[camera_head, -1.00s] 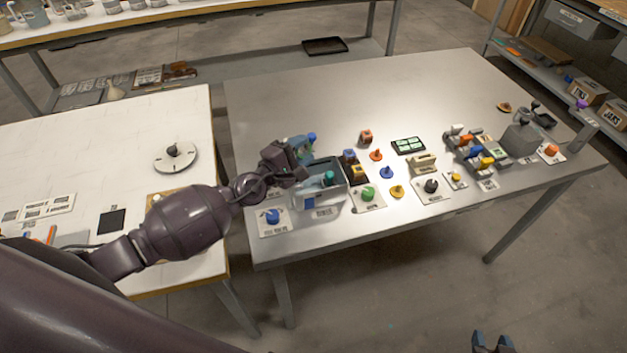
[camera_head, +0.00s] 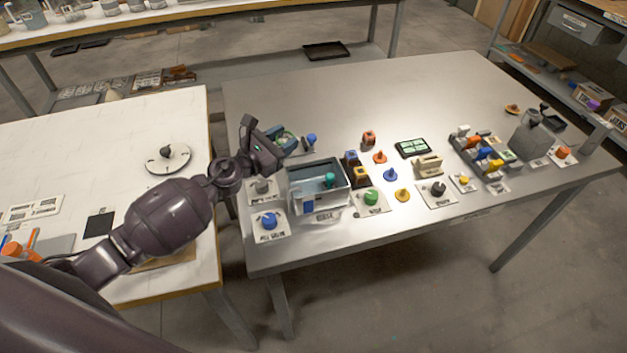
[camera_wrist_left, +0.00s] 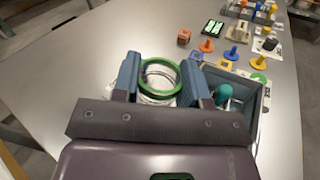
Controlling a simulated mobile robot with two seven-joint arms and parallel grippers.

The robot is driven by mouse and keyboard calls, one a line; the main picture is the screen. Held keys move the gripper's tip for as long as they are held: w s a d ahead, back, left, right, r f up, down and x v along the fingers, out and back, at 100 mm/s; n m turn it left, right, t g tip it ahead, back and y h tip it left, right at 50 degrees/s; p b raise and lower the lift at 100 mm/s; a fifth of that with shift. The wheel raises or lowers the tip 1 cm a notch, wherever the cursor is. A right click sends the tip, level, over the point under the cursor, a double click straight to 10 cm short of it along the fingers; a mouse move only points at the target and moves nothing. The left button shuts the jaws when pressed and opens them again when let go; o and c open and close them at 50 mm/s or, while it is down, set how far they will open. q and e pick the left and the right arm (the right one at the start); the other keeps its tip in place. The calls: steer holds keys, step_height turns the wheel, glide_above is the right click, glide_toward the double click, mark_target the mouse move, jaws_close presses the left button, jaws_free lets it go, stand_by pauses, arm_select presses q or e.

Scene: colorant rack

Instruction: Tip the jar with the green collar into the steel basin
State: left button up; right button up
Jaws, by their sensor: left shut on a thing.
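My left gripper (camera_head: 277,141) is shut on the jar with the green collar (camera_head: 285,138), behind and to the left of the steel basin (camera_head: 346,190) in the head view. In the left wrist view the green ring of the jar (camera_wrist_left: 161,64) shows between the two blue-grey fingers of the gripper (camera_wrist_left: 160,80). The jar's lower part is mostly hidden. The steel basin (camera_wrist_left: 264,98) is right of the fingers there, and the jar is outside its walls. A teal-topped thing (camera_head: 329,179) is in the basin. My right gripper is not in view.
A blue knob (camera_head: 269,221) on a white plate stands left of the basin, with a grey knob (camera_head: 262,186) behind it. A blue-topped piece (camera_head: 311,139) is just right of the jar. Several coloured knobs stand to the right. The table's back is clear.

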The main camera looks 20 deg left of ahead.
arm_select(q)
steer(key=shift+w+a+r+n, duration=0.1)
steer(key=shift+a+n, duration=0.25)
steer(key=shift+n, duration=0.15)
steer(key=shift+a+f+b, duration=0.15)
steer(key=shift+f+b, duration=0.25)
steer(key=shift+b, duration=0.2)
steer(key=shift+w+a+f+n+b, duration=0.35)
steer(key=shift+a+f+n+b, duration=0.1)
steer(key=shift+n, duration=0.25)
steer(key=shift+r, duration=0.45)
steer(key=shift+r+p, duration=2.15)
steer(key=shift+r, duration=0.1)
steer(key=shift+f, duration=0.1)
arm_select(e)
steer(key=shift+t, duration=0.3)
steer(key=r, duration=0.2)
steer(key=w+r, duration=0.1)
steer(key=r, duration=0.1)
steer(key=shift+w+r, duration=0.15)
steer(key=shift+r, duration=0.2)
arm_select(q)
steer(key=shift+a, duration=0.1)
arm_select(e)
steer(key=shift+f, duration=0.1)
